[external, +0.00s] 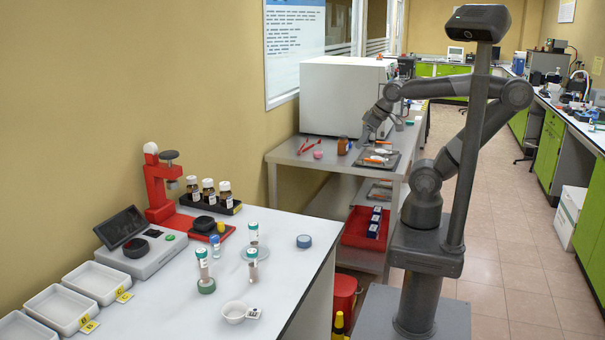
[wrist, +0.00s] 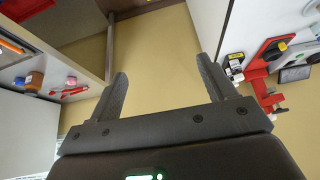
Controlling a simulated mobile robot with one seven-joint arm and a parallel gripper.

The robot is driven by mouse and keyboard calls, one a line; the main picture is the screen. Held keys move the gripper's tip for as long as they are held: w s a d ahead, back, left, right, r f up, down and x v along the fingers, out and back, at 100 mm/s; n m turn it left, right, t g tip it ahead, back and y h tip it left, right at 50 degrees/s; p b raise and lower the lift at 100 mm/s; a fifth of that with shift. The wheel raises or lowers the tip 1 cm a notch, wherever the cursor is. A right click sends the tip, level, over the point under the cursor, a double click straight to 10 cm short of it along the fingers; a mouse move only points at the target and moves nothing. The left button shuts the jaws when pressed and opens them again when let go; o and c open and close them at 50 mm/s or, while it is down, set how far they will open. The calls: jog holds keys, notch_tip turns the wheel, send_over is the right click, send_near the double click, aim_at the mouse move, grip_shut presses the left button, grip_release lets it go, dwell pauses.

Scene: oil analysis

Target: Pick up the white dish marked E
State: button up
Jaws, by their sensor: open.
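A small round white dish (external: 233,311) stands near the front edge of the white table, with a small tag (external: 254,313) at its right. The tag's letter is too small to read. My gripper (external: 372,127) is up over the steel bench at the back, far from the dish. In the wrist view my gripper (wrist: 163,88) has its fingers wide apart with nothing between them. The dish cannot be made out in the wrist view.
The white table (external: 285,276) holds capped sample tubes (external: 203,265), a red press (external: 160,187), a scale (external: 140,253) and brown bottles (external: 208,191). The steel bench (external: 285,154) carries a white oven (external: 335,95) and trays with tools. The table is clear right of the dish.

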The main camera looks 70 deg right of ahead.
jog(key=w+a+r+n, duration=0.1)
jog(key=w+a+r, duration=0.2)
jog(key=w+a, duration=0.4)
jog(key=w+a+r+n, duration=0.1)
jog(key=w+a+r, duration=0.2)
jog(key=w+a, duration=0.4)
jog(key=w+a+f+n+g+y, duration=0.1)
jog(key=w+a, duration=0.2)
jog(key=a, duration=0.7)
jog(key=w+a+n, duration=0.1)
jog(key=w+a, duration=0.3)
jog(key=a, duration=0.5)
jog(key=n+g+y, duration=0.1)
jog(key=n, duration=0.2)
send_over(241, 306)
jog(key=s+a, duration=0.1)
jog(key=s, duration=0.2)
notch_tip(241, 306, down, 21)
jog(key=shift+s+f, duration=0.15)
jog(key=shift+y, duration=0.3)
jog(key=x, duration=0.5)
jog(key=shift+w+d+f, duration=0.2)
jog(key=shift+w+f, duration=0.1)
jog(key=shift+w, duration=0.1)
